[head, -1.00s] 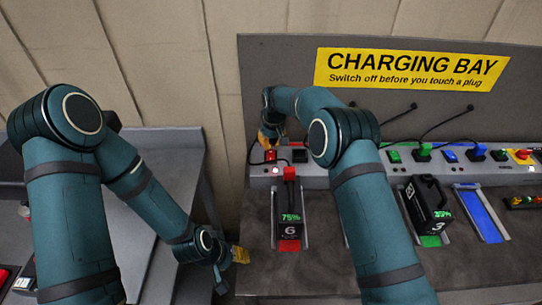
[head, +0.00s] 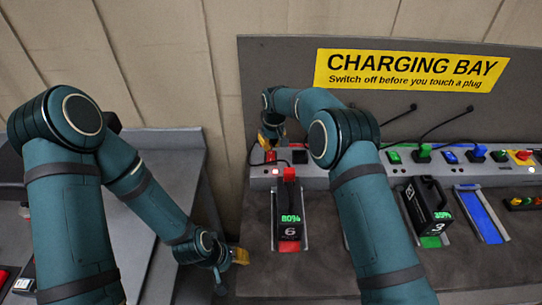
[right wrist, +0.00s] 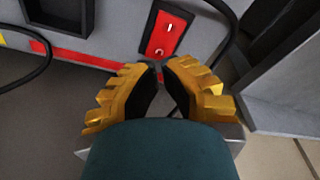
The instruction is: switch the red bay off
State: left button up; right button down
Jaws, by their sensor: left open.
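The red bay's switch (head: 270,156) is at the left end of the charging console, with a lit lamp (head: 275,170) just below it. In the right wrist view the red switch plate (right wrist: 167,34) with its rocker lies just beyond my fingertips. Battery 6 (head: 289,208) stands in the red bay and reads 80%. My left gripper (head: 240,256) is open and empty, low by the console's left edge.
Battery 3 (head: 430,205) stands in the green bay, and the blue bay (head: 481,215) is empty. Green and blue plugs sit along the console, with a red and yellow stop button (head: 522,155) at right. A grey table (head: 160,165) is at left.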

aim_at(271, 153)
jog(key=shift+s+f+b, duration=0.1)
jog(key=shift+f+b, duration=1.1)
jog(key=shift+f, duration=0.65)
dwell(1.1)
jog(key=shift+r, duration=0.15)
jog(key=shift+r+p, duration=1.65)
jog(key=shift+r, duration=1.8)
